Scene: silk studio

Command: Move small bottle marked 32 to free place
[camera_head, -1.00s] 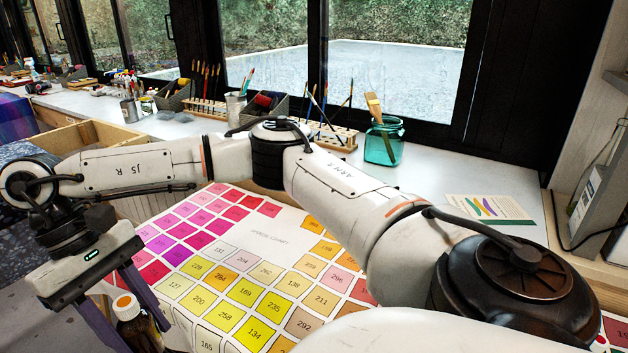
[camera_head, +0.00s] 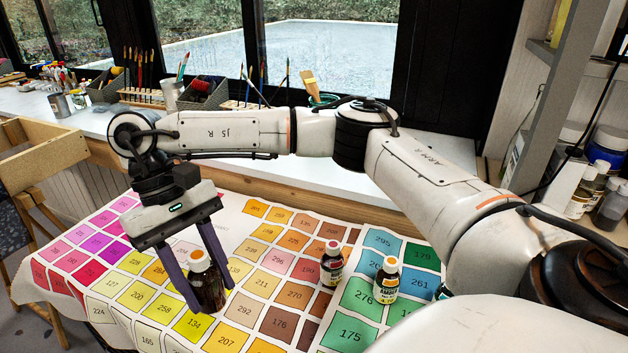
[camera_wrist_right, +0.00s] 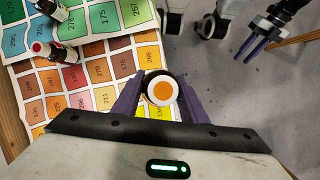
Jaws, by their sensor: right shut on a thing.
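My right gripper (camera_head: 207,302) is shut on a small brown bottle (camera_head: 203,264) with a white cap and orange top. Its number is not readable. It is upright over the colour chart (camera_head: 232,212), near the yellow squares; I cannot tell whether it touches the chart. The right wrist view shows its cap (camera_wrist_right: 162,90) between the purple fingers. Two other small bottles stand on the chart: one with a red-brown top (camera_head: 332,264) and one with an orange top (camera_head: 386,278). My left gripper (camera_wrist_right: 247,52) shows in the right wrist view, empty, its fingers apart.
Numbered chart squares around the bottles are bare. A white counter (camera_head: 300,165) with brushes and holders runs behind the table.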

